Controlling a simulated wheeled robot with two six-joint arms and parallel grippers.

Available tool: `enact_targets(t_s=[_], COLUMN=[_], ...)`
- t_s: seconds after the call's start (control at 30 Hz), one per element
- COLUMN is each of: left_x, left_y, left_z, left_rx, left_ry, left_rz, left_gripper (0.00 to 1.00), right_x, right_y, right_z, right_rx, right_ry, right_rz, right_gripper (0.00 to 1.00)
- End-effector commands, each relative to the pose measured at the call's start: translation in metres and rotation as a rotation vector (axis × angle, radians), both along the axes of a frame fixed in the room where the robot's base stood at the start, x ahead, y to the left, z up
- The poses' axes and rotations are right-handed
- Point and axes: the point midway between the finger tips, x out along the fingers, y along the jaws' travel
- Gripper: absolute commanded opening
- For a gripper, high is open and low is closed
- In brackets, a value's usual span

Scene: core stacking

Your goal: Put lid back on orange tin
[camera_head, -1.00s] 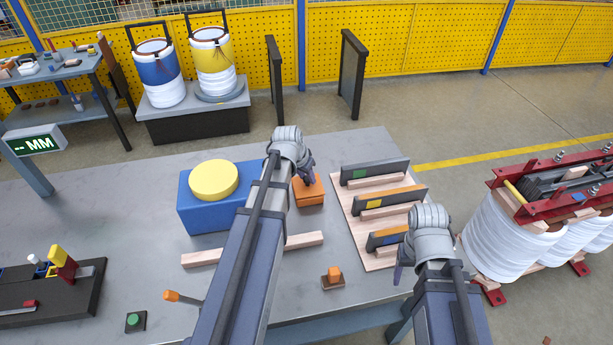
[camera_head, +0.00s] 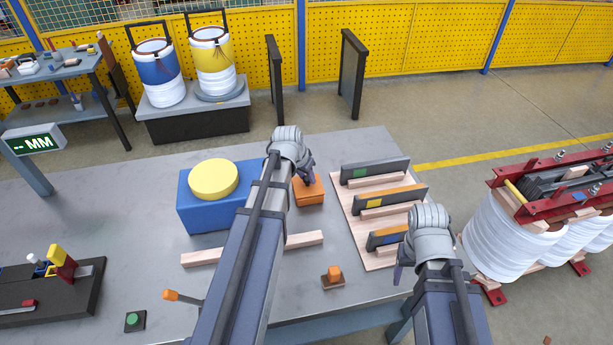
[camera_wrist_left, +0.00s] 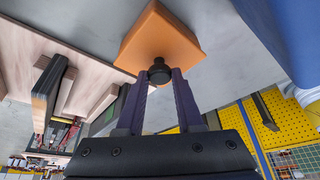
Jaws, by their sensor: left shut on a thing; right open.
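The orange tin (camera_head: 311,198) stands on the grey table, right of the blue box. Its orange lid (camera_wrist_left: 160,35) fills the top of the left wrist view and has a black knob (camera_wrist_left: 159,72). My left gripper (camera_head: 307,174) is shut on that knob from above. In the head view the lid lies over the tin with a thin seam between them; whether it is fully seated I cannot tell. My left gripper partly hides the lid there. My right gripper (camera_head: 398,273) is open and empty, beyond the table's right front edge.
A blue box (camera_head: 196,216) with a yellow round top (camera_head: 213,179) stands left of the tin. A wooden rack (camera_head: 349,208) with several bars lies to the right. A wooden strip (camera_head: 205,258) and a small block with an orange top (camera_head: 333,274) lie in front.

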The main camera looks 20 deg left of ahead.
Motion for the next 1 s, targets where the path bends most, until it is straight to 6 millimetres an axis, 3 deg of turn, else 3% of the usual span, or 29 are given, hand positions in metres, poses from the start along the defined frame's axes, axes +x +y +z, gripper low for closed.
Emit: enact_targets(t_s=[0.13,0.17,0.43,0.63,0.87,1.0], left_x=[0.0001,0.0,0.0,0.0,0.0,0.0], left_y=[0.0,0.0,0.0,0.0,0.0,0.0], left_z=[0.0,0.0001,0.0,0.0,0.0,0.0], left_rx=[0.0,0.0,0.0,0.0,0.0,0.0], left_ry=[0.0,0.0,0.0,0.0,0.0,0.0], left_rz=[0.0,0.0,0.0,0.0,0.0,0.0], left_gripper=[0.0,0.39,0.69,0.72,0.97,1.0], right_x=[0.0,0.0,0.0,0.0,0.0,0.0], right_y=[0.0,0.0,0.0,0.0,0.0,0.0], right_z=[0.0001,0.0001,0.0,0.0,0.0,0.0], right_rx=[0.0,0.0,0.0,0.0,0.0,0.0], right_ry=[0.0,0.0,0.0,0.0,0.0,0.0], right_rz=[0.0,0.0,0.0,0.0,0.0,0.0], right_gripper=[0.64,0.64,0.64,0.64,0.64,0.64])
